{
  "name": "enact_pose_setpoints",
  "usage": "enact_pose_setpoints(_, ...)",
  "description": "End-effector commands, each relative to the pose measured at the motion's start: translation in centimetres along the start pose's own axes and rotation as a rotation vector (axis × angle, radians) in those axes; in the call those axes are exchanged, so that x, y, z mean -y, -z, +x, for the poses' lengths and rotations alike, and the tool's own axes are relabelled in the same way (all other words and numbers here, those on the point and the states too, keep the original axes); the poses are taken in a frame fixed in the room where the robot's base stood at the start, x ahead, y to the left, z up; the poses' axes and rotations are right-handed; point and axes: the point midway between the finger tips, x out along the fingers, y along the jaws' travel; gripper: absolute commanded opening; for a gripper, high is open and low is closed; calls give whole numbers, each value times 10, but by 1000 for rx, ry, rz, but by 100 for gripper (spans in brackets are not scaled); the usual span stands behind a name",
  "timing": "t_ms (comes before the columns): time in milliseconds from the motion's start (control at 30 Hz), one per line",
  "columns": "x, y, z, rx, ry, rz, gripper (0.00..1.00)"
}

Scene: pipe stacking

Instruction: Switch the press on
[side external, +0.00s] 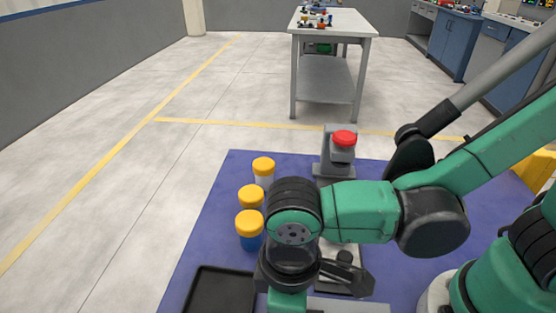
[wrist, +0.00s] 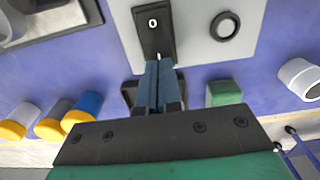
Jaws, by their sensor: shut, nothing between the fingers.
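In the wrist view, a black rocker switch (wrist: 151,36) with a white O mark sits on a light grey panel (wrist: 192,48). A second white mark shows close to my fingertips. My gripper (wrist: 158,64) has its blue fingers together, empty, with the tips over the switch's end nearest me. I cannot tell whether they touch it. In the side view, my wrist covers the fingers and the switch. A grey stand with a red button (side external: 344,138) is at the mat's far edge; I cannot tell whether it belongs to the press.
Three yellow-capped cylinders (side external: 250,224) stand left of my wrist on the blue mat (side external: 205,235). A black tray (side external: 221,291) lies at the front left. The wrist view shows a black ring (wrist: 225,26), a green block (wrist: 224,93) and a white cylinder (wrist: 299,79).

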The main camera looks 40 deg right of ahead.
Motion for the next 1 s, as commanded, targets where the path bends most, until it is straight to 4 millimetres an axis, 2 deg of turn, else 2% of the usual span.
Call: enact_pose_setpoints(1000, 0, 0, 15, 0, 0, 0, 0)
